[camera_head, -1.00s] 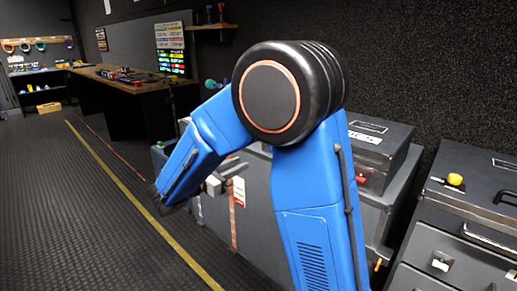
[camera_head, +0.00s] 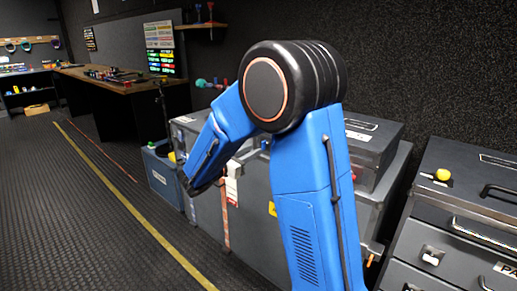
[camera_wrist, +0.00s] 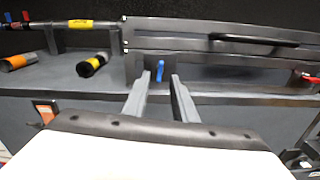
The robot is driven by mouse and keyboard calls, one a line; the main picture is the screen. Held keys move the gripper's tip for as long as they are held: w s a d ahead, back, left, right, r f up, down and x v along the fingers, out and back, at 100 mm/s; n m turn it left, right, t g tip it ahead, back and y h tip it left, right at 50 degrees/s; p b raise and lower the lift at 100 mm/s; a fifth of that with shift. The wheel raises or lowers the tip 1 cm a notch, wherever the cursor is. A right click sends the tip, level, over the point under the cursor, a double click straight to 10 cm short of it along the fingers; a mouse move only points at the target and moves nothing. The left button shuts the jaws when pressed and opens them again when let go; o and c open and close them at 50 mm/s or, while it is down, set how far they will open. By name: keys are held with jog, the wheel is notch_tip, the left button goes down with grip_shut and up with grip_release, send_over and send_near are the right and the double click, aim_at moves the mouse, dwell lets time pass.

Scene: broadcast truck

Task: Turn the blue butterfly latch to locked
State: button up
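The blue butterfly latch (camera_wrist: 160,70) is small and shows in the wrist view, on the front of a grey case below its lid edge. It looks roughly upright with a slight tilt. My gripper (camera_wrist: 158,80) is open and empty; its two grey fingers point toward the case, with the latch seen between their tips. I cannot tell the distance left to the latch. In the head view my blue arm bends down to the left over the grey cases (camera_head: 255,215), and the latch cannot be made out there.
A red latch (camera_wrist: 306,77) sits farther right on the case. A black handle (camera_wrist: 255,39) runs along the lid. In the head view, a drawer cabinet (camera_head: 455,215) stands right and open floor (camera_head: 80,220) lies left.

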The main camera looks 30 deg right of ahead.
aim_at(262, 146)
jog(key=shift+x, duration=2.35)
jog(key=shift+c, duration=0.3)
grip_shut()
